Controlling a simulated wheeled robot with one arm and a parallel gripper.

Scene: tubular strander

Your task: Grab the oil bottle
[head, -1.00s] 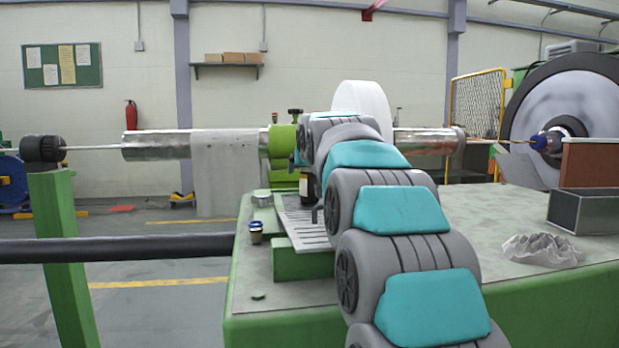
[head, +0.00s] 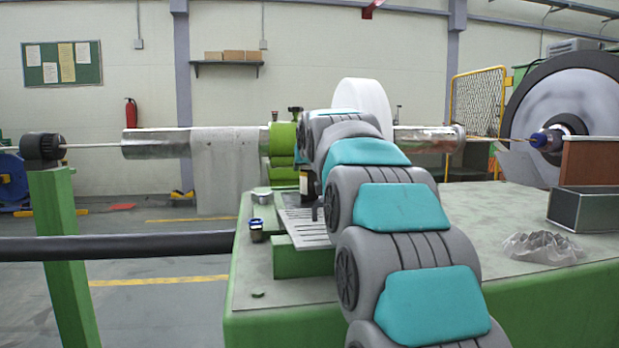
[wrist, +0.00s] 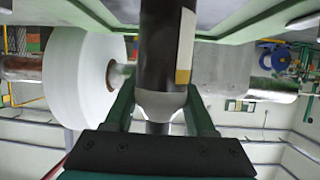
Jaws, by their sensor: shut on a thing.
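The oil bottle is dark with a cream label. In the wrist view the bottle (wrist: 162,40) stands between the two green fingers of my gripper (wrist: 160,108), which are shut on its pale shoulder and neck. That view is upside down, and the bottle's base is cut off by the top edge. In the head view only a small part of the bottle (head: 304,184) shows left of my arm, above the slotted metal plate (head: 304,225). My arm hides the gripper there. I cannot tell whether the bottle's base touches anything.
The green bench (head: 480,225) carries a small dark cup (head: 256,230), a short metal cylinder (head: 262,195), crumpled plastic (head: 542,246) and a grey metal box (head: 583,208). The machine's metal tube (head: 155,143), green clamp (head: 281,142) and white disc (head: 364,101) stand behind the bottle.

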